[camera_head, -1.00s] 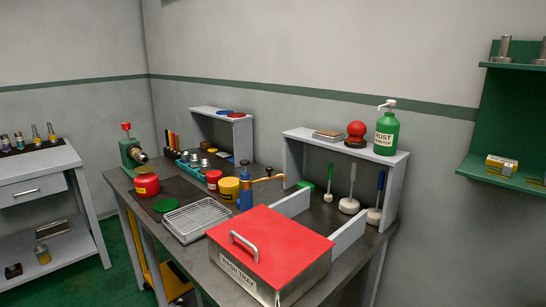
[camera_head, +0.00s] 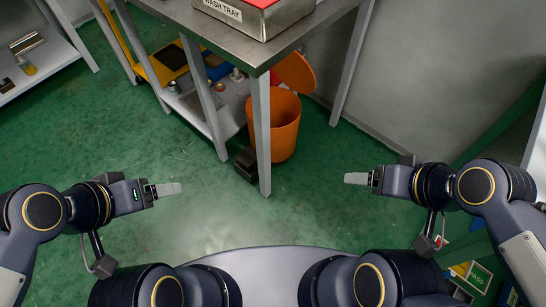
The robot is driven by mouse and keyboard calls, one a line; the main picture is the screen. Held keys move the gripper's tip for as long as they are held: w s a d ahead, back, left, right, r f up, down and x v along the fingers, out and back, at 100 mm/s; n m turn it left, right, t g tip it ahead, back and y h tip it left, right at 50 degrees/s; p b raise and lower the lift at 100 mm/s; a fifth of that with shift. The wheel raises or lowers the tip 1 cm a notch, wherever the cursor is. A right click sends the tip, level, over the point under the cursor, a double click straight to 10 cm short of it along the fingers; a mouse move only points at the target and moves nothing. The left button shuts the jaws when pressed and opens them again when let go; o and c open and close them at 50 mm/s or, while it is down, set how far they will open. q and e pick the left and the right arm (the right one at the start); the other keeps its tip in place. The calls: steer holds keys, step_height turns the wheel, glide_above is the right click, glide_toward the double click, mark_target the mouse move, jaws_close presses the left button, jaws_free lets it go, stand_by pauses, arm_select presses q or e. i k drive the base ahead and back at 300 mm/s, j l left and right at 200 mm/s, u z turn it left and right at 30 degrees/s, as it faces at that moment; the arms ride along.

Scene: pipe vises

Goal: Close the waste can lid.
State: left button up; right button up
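The orange waste can (camera_head: 285,135) stands on the green floor under the workbench's right end, partly hidden by a table leg. Its orange lid (camera_head: 296,72) is open, tilted up at the back against the wall side. A dark pedal-like block (camera_head: 246,163) sits at the can's lower left. My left gripper (camera_head: 168,190) is in front and to the left of the can, well apart from it. My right gripper (camera_head: 357,178) is to the right and in front of the can, also apart. Both seem empty; each shows as one pale finger shape, so the opening is unclear.
The workbench (camera_head: 232,40) overhangs the can, with its front leg (camera_head: 262,135) directly before it. The wash tray (camera_head: 255,18) sits on top at the edge. A lower shelf (camera_head: 228,103) stands left of the can. The floor in front is clear.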

mark_target(295, 73)
steer(key=i+l+u, duration=0.2)
steer(key=i+u, duration=0.15)
steer(key=i+l+u, duration=0.4)
